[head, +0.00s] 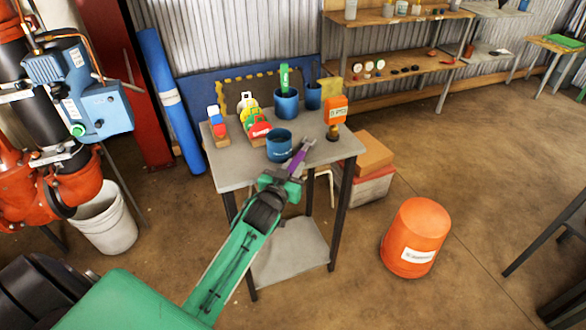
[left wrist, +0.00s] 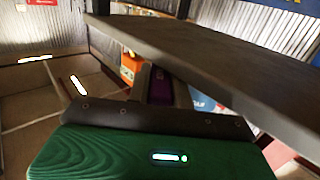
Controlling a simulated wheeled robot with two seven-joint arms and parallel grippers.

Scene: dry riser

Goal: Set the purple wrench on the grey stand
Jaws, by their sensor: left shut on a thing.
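The purple wrench (head: 297,160) has a purple handle and a grey jaw end, and it slants up and right from my left gripper (head: 281,184). The gripper is shut on its lower end. The grey stand (head: 235,177) is a small table with a grey top and a lower shelf. In the head view the wrench overlaps the top's front edge, right of a blue cup; I cannot tell whether it touches. In the left wrist view the purple handle (left wrist: 160,88) shows beside the stand's large grey slab (left wrist: 235,72). My right gripper is not in view.
On the stand are a blue cup (head: 279,145), a blue pot with a green item (head: 286,102), colored tags (head: 256,118) and an orange tagged item (head: 336,112). An orange bucket (head: 414,238) stands on the floor at right. The top's front left is clear.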

